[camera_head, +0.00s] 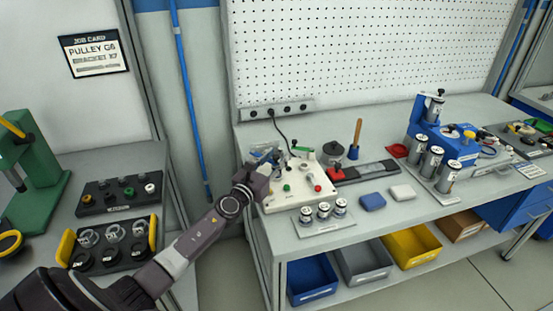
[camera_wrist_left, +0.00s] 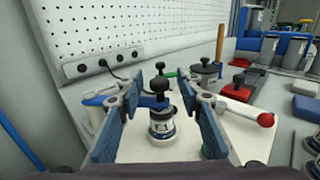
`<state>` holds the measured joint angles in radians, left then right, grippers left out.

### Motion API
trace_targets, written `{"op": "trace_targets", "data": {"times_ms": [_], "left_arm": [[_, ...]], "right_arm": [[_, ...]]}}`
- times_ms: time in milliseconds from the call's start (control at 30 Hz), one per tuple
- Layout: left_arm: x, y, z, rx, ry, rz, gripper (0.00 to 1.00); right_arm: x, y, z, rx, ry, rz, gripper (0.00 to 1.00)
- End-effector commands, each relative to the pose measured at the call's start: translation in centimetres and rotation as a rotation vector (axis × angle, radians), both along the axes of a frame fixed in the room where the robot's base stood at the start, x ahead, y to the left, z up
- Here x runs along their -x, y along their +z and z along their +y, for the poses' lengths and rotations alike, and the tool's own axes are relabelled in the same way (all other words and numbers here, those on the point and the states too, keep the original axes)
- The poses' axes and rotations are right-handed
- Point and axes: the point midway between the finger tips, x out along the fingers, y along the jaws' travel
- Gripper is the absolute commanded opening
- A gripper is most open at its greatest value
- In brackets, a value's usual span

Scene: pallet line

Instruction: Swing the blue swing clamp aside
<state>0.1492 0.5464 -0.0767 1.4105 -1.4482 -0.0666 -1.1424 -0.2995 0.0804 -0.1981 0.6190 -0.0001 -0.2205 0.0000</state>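The white fixture plate (camera_head: 295,203) lies on the grey bench and carries several small clamps and knobs. My left gripper (camera_head: 266,165) is over the plate's left side, open. In the left wrist view its fingers (camera_wrist_left: 162,92) stand apart on either side of a silver can (camera_wrist_left: 163,125) with a black knob; I cannot tell whether they touch anything. My right gripper is not in view.
A red-ball lever (camera_wrist_left: 264,119) stands right of the fingers. Behind are a grey pot (camera_head: 332,152) and a wooden-handled tool (camera_head: 355,138). Three cans (camera_head: 323,211) stand on a tray in front. A power strip (camera_head: 276,110) runs along the back wall.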

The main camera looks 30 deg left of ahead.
Motion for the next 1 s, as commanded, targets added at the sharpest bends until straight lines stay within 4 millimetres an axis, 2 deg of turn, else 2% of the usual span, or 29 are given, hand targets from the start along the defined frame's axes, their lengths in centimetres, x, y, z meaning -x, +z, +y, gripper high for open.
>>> {"op": "trace_targets", "data": {"times_ms": [333,667,1000], "left_arm": [[-0.39,0.01,0.01,0.001,0.000,0.001,0.33],[-0.37,0.00,0.01,0.001,0.000,0.000,0.00],[-0.37,0.02,0.01,0.001,0.001,0.000,0.00]], "right_arm": [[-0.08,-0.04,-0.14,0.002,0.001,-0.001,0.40],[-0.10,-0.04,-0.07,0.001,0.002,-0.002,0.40],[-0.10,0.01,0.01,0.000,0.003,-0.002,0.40]]}}
